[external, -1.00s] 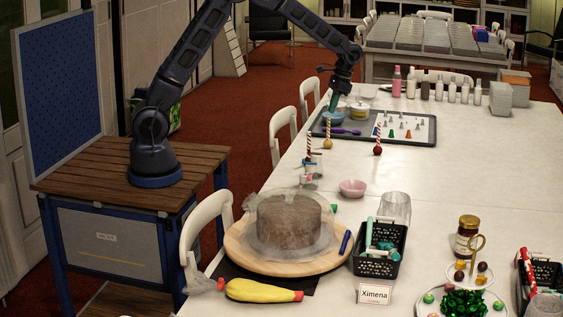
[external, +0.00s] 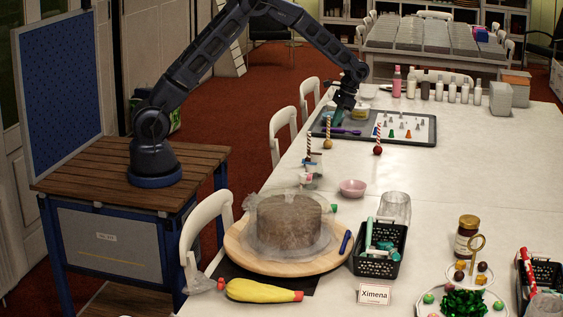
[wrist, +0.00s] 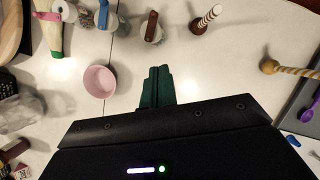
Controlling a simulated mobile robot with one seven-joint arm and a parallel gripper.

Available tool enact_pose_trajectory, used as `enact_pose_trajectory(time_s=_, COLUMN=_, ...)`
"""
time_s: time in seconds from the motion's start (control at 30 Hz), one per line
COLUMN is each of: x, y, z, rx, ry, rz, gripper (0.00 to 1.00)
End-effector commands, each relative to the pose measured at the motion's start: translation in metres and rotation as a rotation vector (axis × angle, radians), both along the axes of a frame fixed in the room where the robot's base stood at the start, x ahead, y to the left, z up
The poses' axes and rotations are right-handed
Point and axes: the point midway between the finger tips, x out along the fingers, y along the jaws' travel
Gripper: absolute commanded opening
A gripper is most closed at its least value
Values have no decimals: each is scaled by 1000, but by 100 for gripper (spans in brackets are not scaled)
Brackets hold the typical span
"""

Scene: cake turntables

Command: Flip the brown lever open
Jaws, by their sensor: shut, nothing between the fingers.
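In the wrist view the brown lever (wrist: 152,25) lies across a small round white fitting, near the top middle. Whether it is up or down is hard to tell from this angle. A similar white fitting with a blue lever (wrist: 105,14) is to its left. My gripper (wrist: 157,72) has dark green fingers pressed together, with nothing between them. Its tips point toward the brown lever, with bare white table showing between them in the picture. In the external view my gripper (external: 336,117) hangs over the dark tray (external: 420,142), beyond the small fittings (external: 309,170).
A pink bowl (wrist: 99,81) is left of my fingers in the wrist view. A striped stick (wrist: 207,19) is right of the brown lever; a gold-balled stick (wrist: 270,67) lies farther right. The cake board (external: 240,256) and black basket (external: 377,267) are in the foreground.

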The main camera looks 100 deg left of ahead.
Motion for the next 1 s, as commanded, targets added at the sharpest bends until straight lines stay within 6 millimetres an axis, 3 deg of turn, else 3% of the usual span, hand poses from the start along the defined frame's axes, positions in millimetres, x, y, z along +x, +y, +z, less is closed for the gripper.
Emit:
enact_pose_trajectory(time_s=0.6, x=-33, y=-17, z=-92, rx=-1, ry=2, rz=0, gripper=0)
enact_pose_trajectory(time_s=0.8, x=-56, y=-29, z=-89, rx=0, ry=0, rz=0, gripper=0)
enact_pose_trajectory(time_s=1.0, x=-66, y=-34, z=-90, rx=0, ry=0, rz=0, gripper=0)
